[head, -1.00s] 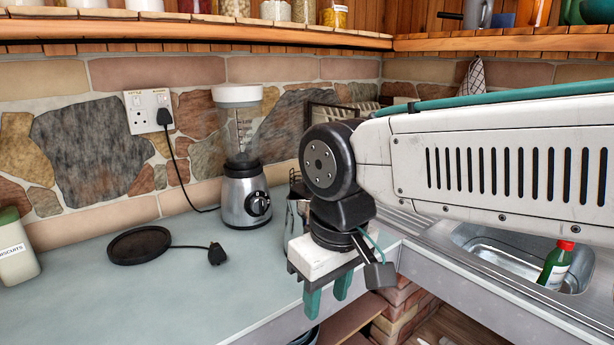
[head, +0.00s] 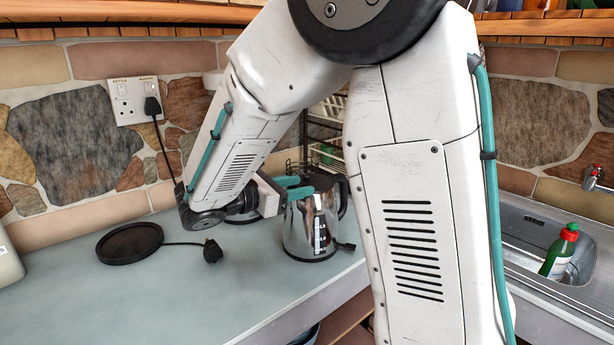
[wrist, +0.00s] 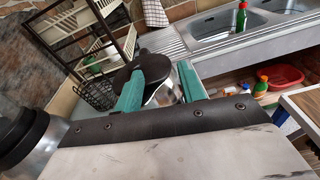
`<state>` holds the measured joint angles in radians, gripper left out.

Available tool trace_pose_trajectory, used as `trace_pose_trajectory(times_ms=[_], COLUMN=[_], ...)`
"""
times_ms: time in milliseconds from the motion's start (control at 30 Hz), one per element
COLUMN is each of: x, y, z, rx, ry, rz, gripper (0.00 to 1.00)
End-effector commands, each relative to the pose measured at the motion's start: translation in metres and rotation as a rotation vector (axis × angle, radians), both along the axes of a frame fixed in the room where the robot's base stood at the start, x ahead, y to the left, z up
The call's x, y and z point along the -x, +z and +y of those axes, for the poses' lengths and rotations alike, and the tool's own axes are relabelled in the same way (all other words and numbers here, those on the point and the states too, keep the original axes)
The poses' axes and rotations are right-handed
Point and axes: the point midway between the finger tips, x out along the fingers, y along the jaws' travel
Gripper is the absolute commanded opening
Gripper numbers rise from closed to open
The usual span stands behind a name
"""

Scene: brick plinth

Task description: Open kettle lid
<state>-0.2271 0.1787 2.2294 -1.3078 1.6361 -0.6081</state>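The chrome kettle (head: 311,228) stands upright on the counter, with a black handle on its right side. My gripper (head: 297,187) reaches in from the left at the height of the kettle's top. Its teal fingers are apart, with nothing seen held between them. In the wrist view the kettle's dark lid (wrist: 150,59) shows beyond and between the fingers of my gripper (wrist: 161,70), with chrome body below it. The left finger covers part of the lid. I cannot tell whether the fingers touch the kettle. The lid looks closed.
A round black base (head: 130,243) with a cord and plug (head: 212,251) lies on the counter (head: 180,300). A dish rack (wrist: 85,35) stands behind the kettle. The sink (head: 530,235) holds a green bottle (head: 560,252) on the right. The front left counter is clear.

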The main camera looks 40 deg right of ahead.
Motion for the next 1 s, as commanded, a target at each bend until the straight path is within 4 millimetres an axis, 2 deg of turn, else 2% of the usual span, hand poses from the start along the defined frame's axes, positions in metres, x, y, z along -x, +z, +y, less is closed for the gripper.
trace_pose_trajectory(times_ms=[33, 100, 200, 333, 700, 1000], x=[-0.013, -0.025, -0.034, -0.037, -0.041, -0.042], y=[-0.003, -0.004, -0.005, -0.005, -0.005, -0.005], z=[0.005, 0.009, 0.011, -0.001, -0.056, -0.065], rx=[0.044, 0.088, 0.123, 0.131, 0.13, 0.129], ry=[0.033, 0.07, 0.093, 0.099, 0.097, 0.101], rz=[0.037, 0.07, 0.094, 0.1, 0.099, 0.098], gripper=[0.39, 0.39, 0.39, 0.39, 0.39, 0.39])
